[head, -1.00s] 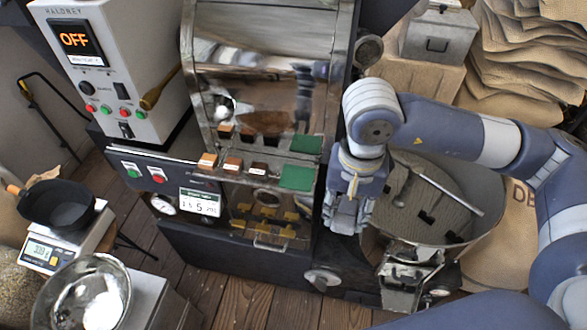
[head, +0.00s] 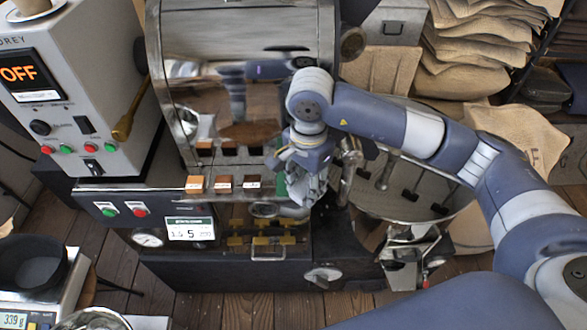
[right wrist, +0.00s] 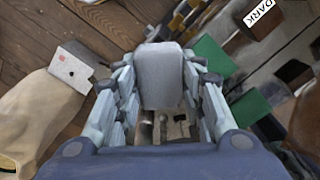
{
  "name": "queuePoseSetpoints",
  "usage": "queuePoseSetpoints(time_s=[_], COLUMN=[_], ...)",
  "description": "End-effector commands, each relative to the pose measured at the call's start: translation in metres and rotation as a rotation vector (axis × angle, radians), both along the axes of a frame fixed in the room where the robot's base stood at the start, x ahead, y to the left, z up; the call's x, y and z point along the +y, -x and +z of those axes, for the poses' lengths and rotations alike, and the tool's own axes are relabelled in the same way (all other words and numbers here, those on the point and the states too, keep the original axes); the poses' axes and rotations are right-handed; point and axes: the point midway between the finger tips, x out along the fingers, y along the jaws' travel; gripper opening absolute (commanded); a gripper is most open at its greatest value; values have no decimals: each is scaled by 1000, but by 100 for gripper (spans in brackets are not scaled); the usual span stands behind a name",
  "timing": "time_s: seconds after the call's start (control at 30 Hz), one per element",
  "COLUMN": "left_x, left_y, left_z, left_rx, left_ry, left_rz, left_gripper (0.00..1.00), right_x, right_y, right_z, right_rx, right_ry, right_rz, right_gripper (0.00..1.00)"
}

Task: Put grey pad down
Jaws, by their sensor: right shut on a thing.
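The grey pad (right wrist: 161,76) is a rounded grey block between the fingers of my right gripper (right wrist: 160,95) in the right wrist view. My right gripper is shut on it. In the head view my right gripper (head: 305,192) is in front of the roaster, at the right end of the front ledge, just right of the small sample blocks. The pad cannot be made out clearly there. A green patch (head: 281,184) shows partly behind the fingers; green surfaces (right wrist: 214,56) also lie right of the pad in the wrist view. My left gripper is out of view.
Three small brown blocks (head: 223,184) stand along the ledge. The steel roaster drum front (head: 240,70) rises behind it. The round cooling tray (head: 400,190) is right of my gripper. A control box (head: 70,100), a scale (head: 30,310) and a black pan (head: 35,265) are at left.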

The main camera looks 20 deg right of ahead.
Motion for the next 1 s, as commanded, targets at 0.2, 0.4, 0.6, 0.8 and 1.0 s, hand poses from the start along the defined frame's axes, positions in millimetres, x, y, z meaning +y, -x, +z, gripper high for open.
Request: queuePoseSetpoints(time_s=[0.2, 0.4, 0.6, 0.8, 1.0], left_x=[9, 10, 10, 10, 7], left_y=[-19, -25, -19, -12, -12], left_z=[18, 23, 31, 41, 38], left_rx=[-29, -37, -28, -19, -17], left_ry=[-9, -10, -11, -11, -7], left_rz=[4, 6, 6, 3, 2], left_gripper=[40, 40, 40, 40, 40], right_x=[4, 6, 6, 6, 6], right_y=[-43, -63, -64, -64, -65], right_z=[-2, -5, -16, -40, -42], right_rx=[2, 0, 5, 2, 0], right_ry=[1, 0, 2, 1, 1], right_rz=[-1, 2, 2, 3, 3], right_gripper=[18, 18, 18, 18, 18])
